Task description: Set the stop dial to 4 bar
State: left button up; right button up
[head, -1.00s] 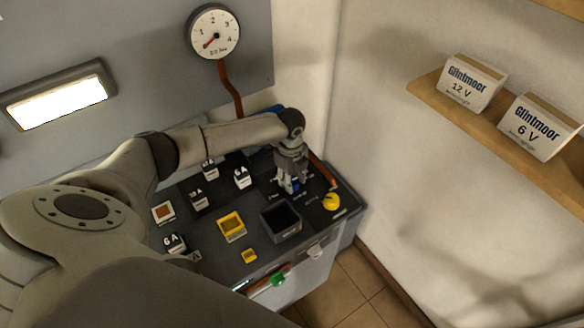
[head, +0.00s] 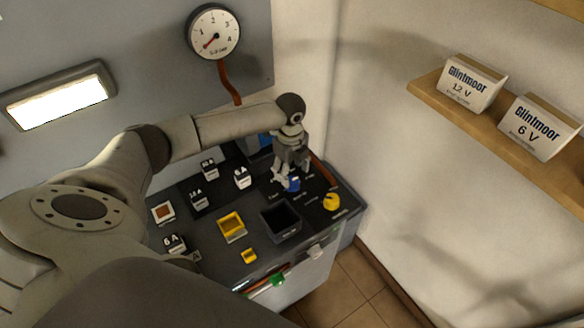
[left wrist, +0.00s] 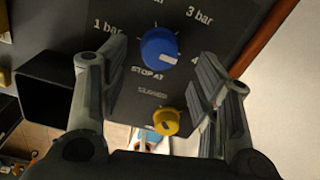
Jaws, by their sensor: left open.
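The blue stop dial (left wrist: 158,47) sits on the dark panel above the words "STOP AT". Its white mark points right and slightly down, toward the "4", whose label is partly covered by a finger. "1 bar" is at its left and "3 bar" at its upper right. In the head view the dial (head: 293,184) shows just below my left gripper (head: 287,174). That gripper (left wrist: 160,95) is open and empty, its fingers apart on either side of the dial, seemingly clear of it. The round gauge (head: 214,34) has its red needle low at the left, near 1. My right gripper is out of view.
A yellow knob (head: 331,201) stands right of the dial, near the bench edge. An open black box (head: 281,220), a yellow tray (head: 232,227) and several labelled blocks lie to the left. A shelf (head: 425,88) with two signs is on the right wall.

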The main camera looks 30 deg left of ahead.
aim_at(291, 181)
pick_arm(q)
notch_tip(291, 181, up, 8)
jog(key=shift+f, duration=0.15)
jog(key=shift+s, duration=0.15)
dwell(0.4)
